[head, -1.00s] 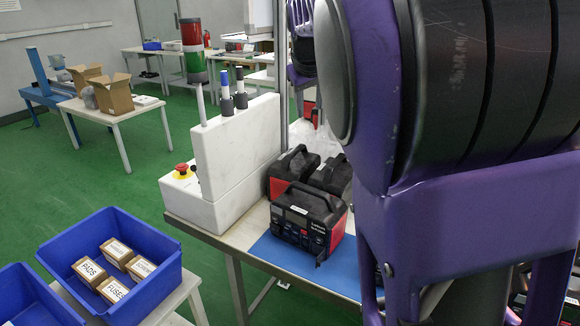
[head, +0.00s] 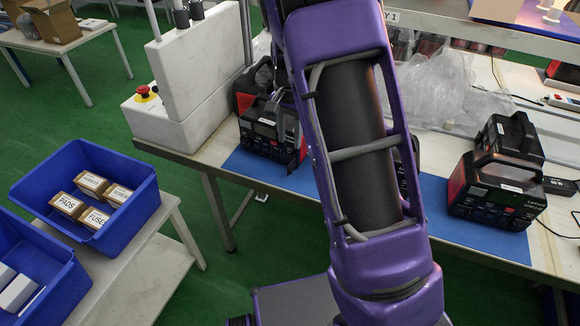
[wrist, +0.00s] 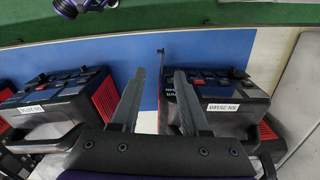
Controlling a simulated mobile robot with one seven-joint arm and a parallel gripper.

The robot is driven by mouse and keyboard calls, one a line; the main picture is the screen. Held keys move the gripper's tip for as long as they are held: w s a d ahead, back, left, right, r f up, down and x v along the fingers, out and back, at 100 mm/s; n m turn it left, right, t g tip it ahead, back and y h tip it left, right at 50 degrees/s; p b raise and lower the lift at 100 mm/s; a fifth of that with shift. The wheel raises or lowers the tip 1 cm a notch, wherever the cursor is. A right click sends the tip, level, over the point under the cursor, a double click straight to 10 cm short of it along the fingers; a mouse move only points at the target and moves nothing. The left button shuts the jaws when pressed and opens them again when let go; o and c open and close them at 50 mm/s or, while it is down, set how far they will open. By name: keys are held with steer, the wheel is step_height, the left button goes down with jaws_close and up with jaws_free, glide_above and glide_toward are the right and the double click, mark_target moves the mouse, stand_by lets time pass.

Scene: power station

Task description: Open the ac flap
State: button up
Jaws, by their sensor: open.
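A black and red power station (head: 272,132) stands on the blue mat, partly behind my arm in the head view. In the wrist view this seems to be the right-hand station (wrist: 225,95), with a white serial label. A small dark piece, apparently the ac flap (wrist: 160,51), sticks out from its front corner over the mat. My gripper (wrist: 159,74) is open and empty, its fingers between two stations. The right finger overlaps the right station's side in the picture; contact cannot be told.
Another power station (wrist: 60,103) is close to the left finger. More stations (head: 495,190) stand at the table's right. The blue mat (wrist: 120,50) is bare between the stations. A white block with a red button (head: 145,92) and blue bins (head: 125,195) are at the left.

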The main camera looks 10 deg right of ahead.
mark_target(290, 170)
step_height(290, 170, down, 11)
steer(key=shift+f+b, duration=0.2)
steer(key=shift+b, duration=0.25)
jaws_close()
